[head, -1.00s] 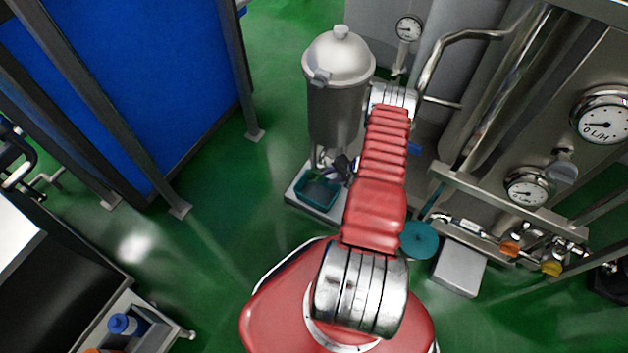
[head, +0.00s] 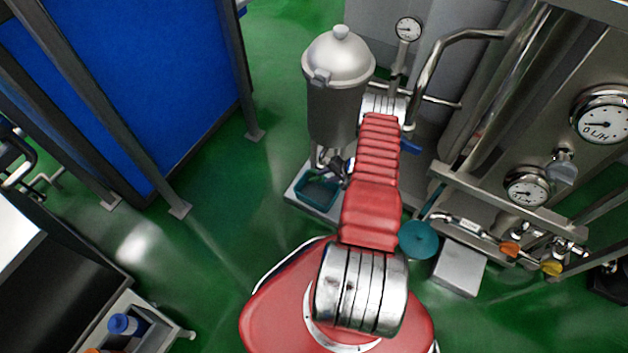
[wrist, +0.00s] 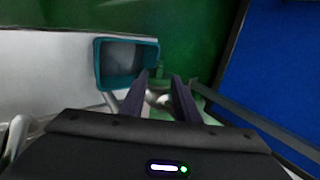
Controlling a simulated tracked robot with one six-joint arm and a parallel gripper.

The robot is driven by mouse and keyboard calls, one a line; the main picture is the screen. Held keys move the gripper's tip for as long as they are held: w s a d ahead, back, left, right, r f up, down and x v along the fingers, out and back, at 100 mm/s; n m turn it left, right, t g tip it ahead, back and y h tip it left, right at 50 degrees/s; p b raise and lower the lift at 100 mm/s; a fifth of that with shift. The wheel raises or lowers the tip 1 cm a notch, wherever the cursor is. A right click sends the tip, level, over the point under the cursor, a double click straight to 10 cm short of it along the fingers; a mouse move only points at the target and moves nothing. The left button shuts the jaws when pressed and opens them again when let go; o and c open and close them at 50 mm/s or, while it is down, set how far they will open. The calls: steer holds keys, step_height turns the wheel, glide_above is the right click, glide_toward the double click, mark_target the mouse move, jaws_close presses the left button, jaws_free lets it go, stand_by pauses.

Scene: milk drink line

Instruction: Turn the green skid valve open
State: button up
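I cannot make out a clearly green valve handle in either view. On the pipework at the right of the head view are an orange valve handle (head: 510,249) and a yellow valve handle (head: 551,268). A blue handle (head: 410,147) shows beside my arm. My gripper (wrist: 160,76) is in the wrist view, with its two dark fingers apart. A shiny metal part (wrist: 158,98) shows between the fingers, and I cannot tell whether they touch it. My arm hides part of the pipework behind it in the head view.
A steel vessel (head: 336,90) stands left of my arm, above a teal tray (head: 318,208), which also shows in the wrist view (wrist: 98,65). A teal disc (head: 419,240) and grey box (head: 459,267) are at right. Green floor (head: 225,240) is free at left.

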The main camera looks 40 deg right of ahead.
mark_target(317, 179)
steer(key=shift+x, duration=5.15)
steer(key=shift+s, duration=0.1)
